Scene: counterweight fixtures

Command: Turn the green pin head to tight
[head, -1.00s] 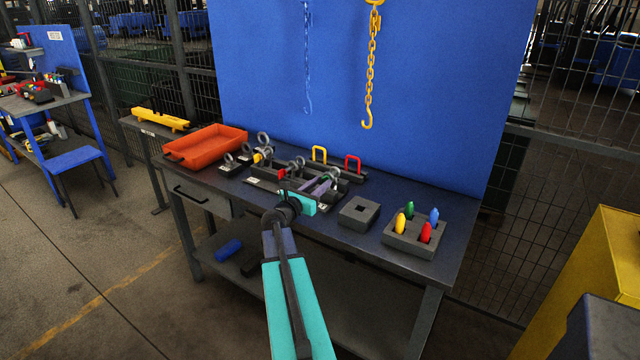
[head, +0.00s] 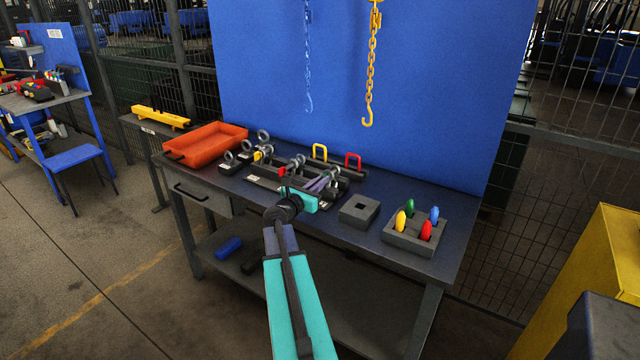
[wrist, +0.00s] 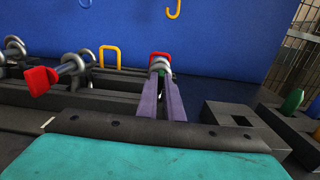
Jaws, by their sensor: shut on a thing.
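My gripper (wrist: 161,82) has two purple fingers, which close around the green pin head (wrist: 161,72); only a sliver of green shows between the fingertips. A grey metal shackle (wrist: 160,63) stands just beyond the tips. In the head view my gripper (head: 326,180) is at the right end of the dark fixture on the bench, and the green pin head is hidden there. A shackle with a red pin head (wrist: 40,80) stands to the left, apart from my fingers. A yellow pin head (head: 258,156) is farther left. I cannot make out any tightness mark.
A grey block with a square hole (head: 359,209) and a holder with coloured pegs (head: 410,243) stand to the right. Yellow (head: 320,151) and red (head: 353,159) handles stand behind. An orange tray (head: 205,146) is at left; a yellow hook (head: 367,121) hangs above.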

